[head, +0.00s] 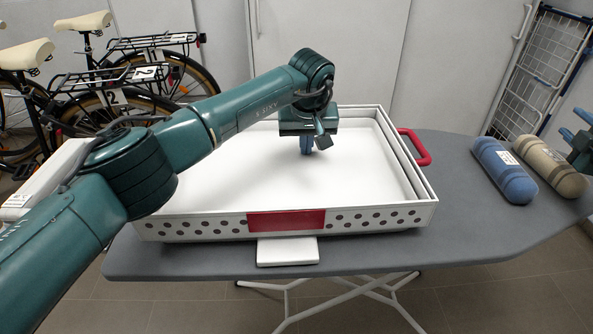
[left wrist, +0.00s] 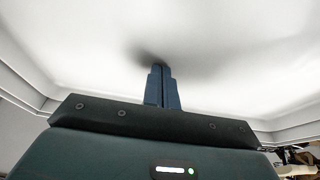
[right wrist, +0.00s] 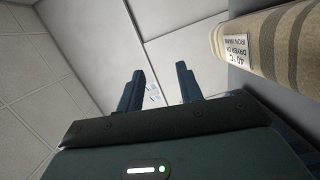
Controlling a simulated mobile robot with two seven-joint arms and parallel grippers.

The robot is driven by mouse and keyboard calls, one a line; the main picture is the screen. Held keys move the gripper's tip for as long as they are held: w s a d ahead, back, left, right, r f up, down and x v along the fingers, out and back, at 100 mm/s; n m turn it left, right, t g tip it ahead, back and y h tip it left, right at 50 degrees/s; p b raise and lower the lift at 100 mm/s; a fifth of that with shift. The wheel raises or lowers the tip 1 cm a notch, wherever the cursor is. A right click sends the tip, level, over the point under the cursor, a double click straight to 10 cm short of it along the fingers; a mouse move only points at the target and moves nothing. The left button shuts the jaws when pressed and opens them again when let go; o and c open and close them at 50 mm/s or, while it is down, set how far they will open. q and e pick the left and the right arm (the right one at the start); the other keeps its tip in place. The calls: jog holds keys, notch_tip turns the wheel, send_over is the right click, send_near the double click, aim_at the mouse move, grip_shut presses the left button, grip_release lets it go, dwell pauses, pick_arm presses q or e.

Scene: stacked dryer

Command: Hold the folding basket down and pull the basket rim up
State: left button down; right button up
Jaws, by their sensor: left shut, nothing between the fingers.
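The white folding basket (head: 190,226) lies low and flat on the grey ironing board. Its rim (head: 421,190) sits close around the lower part, with a red handle (head: 414,146) at the right end and a red panel (head: 286,221) on the front. My left gripper (head: 307,150) is inside the basket, pointing down with its fingers together at the white floor. In the left wrist view the shut fingertips (left wrist: 161,70) meet a dark shadow on the floor; contact looks likely. My right gripper (head: 578,133) is at the far right edge; in the right wrist view its fingers (right wrist: 160,85) are apart and empty.
A blue roll (head: 504,170) and a beige roll (head: 549,166) lie on the ironing board (head: 460,220) right of the basket. A white tab (head: 287,251) sticks out at the front. Bicycles (head: 120,80) stand behind left, a drying rack (head: 540,70) behind right.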

aim_at(420, 144)
jog(key=a+n+y, duration=0.2)
jog(key=a, duration=0.2)
jog(key=a+f+n+y, duration=0.1)
jog(key=a+n+y, duration=0.1)
jog(key=a, duration=0.3)
jog(key=a+n+y, duration=0.2)
jog(key=a+y, duration=0.2)
jog(key=shift+w+a+f, duration=0.2)
jog(key=shift+w+f, duration=0.05)
jog(key=shift+w, duration=0.05)
jog(key=s+a+n+g+y, duration=0.1)
jog(key=a+n+g+y, duration=0.1)
jog(key=a, duration=0.2)
jog(key=s+a+f+n+g+y, duration=0.1)
jog(key=s+a+n+g+y, duration=0.1)
jog(key=a, duration=0.3)
jog(key=s+a+f+n+g+y, duration=0.1)
jog(key=s+a+n+g+y, duration=0.1)
jog(key=a+n+y, duration=0.2)
jog(key=shift+a+f+g, duration=0.2)
jog(key=shift+a+g, duration=0.2)
jog(key=shift+a, duration=0.3)
jog(key=x, duration=0.8)
jog(key=shift+w+a, duration=0.25)
jog(key=shift+a, duration=0.05)
